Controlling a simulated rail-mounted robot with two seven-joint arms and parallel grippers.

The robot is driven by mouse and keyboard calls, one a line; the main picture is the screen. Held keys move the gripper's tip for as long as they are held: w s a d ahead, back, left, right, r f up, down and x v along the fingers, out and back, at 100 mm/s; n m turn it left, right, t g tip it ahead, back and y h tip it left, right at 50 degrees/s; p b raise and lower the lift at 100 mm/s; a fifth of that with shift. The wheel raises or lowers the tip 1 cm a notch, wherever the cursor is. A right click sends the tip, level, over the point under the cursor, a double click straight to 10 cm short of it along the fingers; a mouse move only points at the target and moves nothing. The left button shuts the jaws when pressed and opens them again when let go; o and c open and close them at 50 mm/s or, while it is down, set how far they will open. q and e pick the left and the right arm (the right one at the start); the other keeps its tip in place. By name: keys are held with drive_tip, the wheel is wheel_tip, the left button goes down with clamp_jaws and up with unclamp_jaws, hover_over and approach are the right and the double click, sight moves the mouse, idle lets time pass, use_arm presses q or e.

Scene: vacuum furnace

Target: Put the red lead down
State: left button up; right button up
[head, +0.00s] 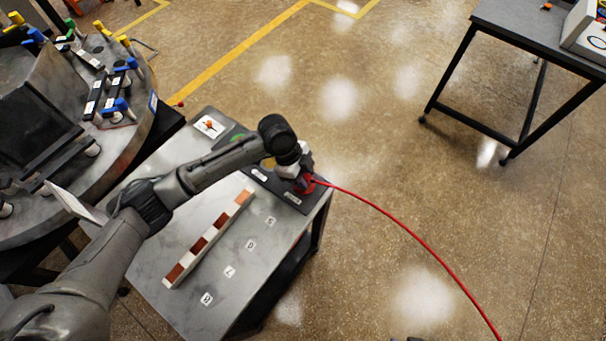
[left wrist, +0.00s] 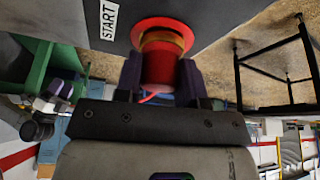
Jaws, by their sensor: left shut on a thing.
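My left gripper (head: 304,178) is over the right end of a dark board (head: 273,186) on the grey cart. It is shut on the red lead (head: 307,187). In the left wrist view the lead's red plug body (left wrist: 160,68) sits between the two dark fingers, and its wide red flange faces the dark board (left wrist: 200,22) beside the START label (left wrist: 108,20). The flange is at or very near the board; I cannot tell if it touches. The red cable (head: 410,230) runs off to the lower right. My right gripper does not show.
The grey cart top (head: 205,305) carries a long strip with brown blocks (head: 208,238) and several number cards (head: 250,244). The round furnace part (head: 120,145) with coloured clamps stands at the left. A dark table (head: 550,35) is at upper right. Open floor lies between.

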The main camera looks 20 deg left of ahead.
use_arm(q)
drive_tip(key=shift+f, duration=0.1)
drive_tip(key=o, duration=0.8)
drive_tip(key=shift+o, duration=1)
drive_tip(key=p+v, duration=0.2)
drive_tip(key=v, duration=1)
drive_tip(key=shift+d, duration=0.1)
